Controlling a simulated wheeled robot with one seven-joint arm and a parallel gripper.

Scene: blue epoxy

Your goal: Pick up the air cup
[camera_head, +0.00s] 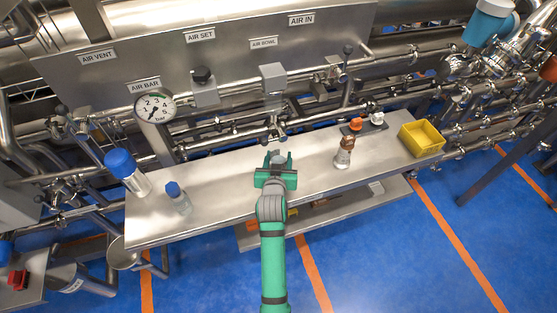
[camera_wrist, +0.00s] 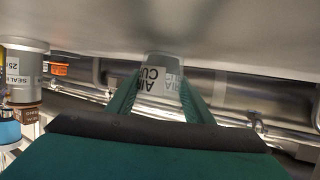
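The air cup (camera_wrist: 161,73) is a small grey cup with a white label reading "AIR CUP", which looks turned in the wrist view. It stands between the two green fingers of my gripper (camera_wrist: 162,88). The fingers hide its side edges, and I cannot tell whether they press on it or leave a small gap. In the head view my gripper (camera_head: 276,166) is at the back middle of the steel bench (camera_head: 225,185). The top of the cup (camera_head: 278,158) shows between the fingers there, below the valve outlet.
A brown-and-metal fitting (camera_head: 344,153) stands to the right, with a yellow bin (camera_head: 422,138) beyond it. Blue-capped bottles (camera_head: 178,198) stand at the left. The panel (camera_head: 225,50), valves and pipes lie close behind the cup. Bench on either side of my gripper is clear.

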